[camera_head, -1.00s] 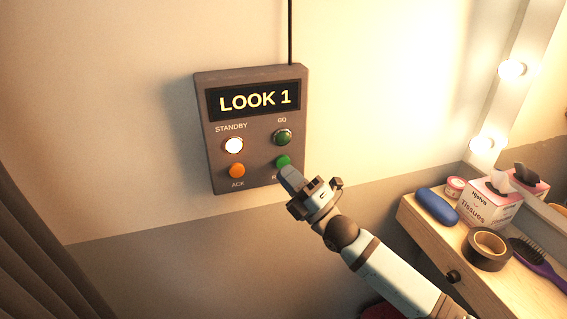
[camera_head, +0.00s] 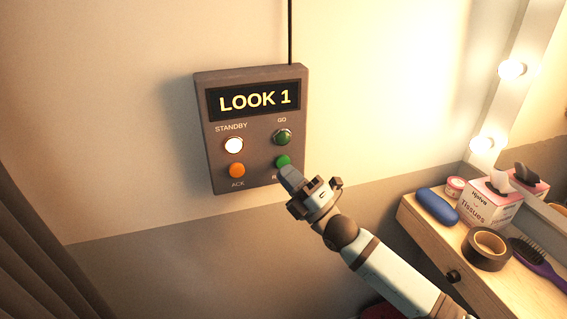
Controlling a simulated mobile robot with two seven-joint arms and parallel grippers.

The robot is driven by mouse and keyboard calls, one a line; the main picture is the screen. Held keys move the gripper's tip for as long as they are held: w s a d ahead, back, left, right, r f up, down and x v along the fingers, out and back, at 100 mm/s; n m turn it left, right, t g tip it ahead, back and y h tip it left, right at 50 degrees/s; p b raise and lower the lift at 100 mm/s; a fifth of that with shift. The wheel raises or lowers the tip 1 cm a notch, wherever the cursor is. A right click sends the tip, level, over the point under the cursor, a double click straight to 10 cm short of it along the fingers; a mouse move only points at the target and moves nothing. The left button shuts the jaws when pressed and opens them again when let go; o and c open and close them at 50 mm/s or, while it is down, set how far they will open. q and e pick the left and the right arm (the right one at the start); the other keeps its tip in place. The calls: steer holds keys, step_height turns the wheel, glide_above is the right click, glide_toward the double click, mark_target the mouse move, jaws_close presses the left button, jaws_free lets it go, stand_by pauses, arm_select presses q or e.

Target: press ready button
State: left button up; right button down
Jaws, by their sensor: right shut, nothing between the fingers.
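A grey-brown cue box (camera_head: 257,114) hangs on the wall, its display reading "LOOK 1". A lit white STANDBY lamp (camera_head: 234,146) is at left and a dark green GO lamp (camera_head: 282,137) at right. Below are the orange ACK button (camera_head: 237,170) and a bright green button (camera_head: 283,161). My left gripper is out of view.
A bulb-lit mirror frame (camera_head: 505,95) stands behind. A dark curtain (camera_head: 40,255) hangs at left.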

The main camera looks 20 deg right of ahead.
steer(key=shift+w, duration=0.35)
steer(key=shift+w, duration=0.4)
stand_by(0.6)
steer(key=shift+s, duration=0.85)
steer(key=s+p, duration=0.1)
steer(key=s, duration=0.4)
steer(key=shift+d, duration=0.1)
stand_by(0.7)
